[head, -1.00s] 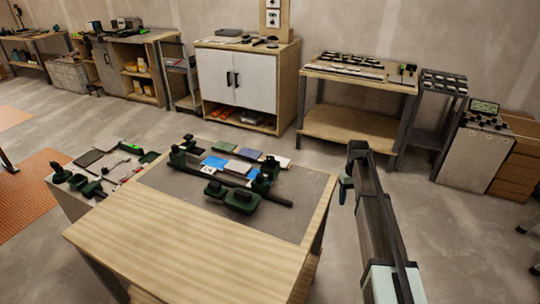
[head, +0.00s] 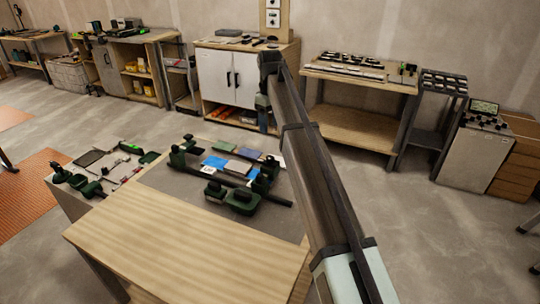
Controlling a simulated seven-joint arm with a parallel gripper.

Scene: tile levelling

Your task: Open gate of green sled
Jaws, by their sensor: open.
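The green sled (head: 242,199) is a dark green block-like tool on the grey mat of the wooden table, in front of a long dark rail (head: 226,178). Its gate is too small to make out. My gripper (head: 264,122) is at the far end of my arm, raised beyond the table's back right side, and apart from the sled. Its fingers look small and point down; they are open with nothing seen between them. My arm crosses the right side of the table and hides its right edge.
Blue, grey and purple tiles (head: 215,161) lie behind the rail, between dark green clamps (head: 178,157). A side table (head: 62,194) at the left holds more green tools. A white cabinet (head: 218,77) and a wooden bench (head: 345,118) stand behind. The table's front is clear.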

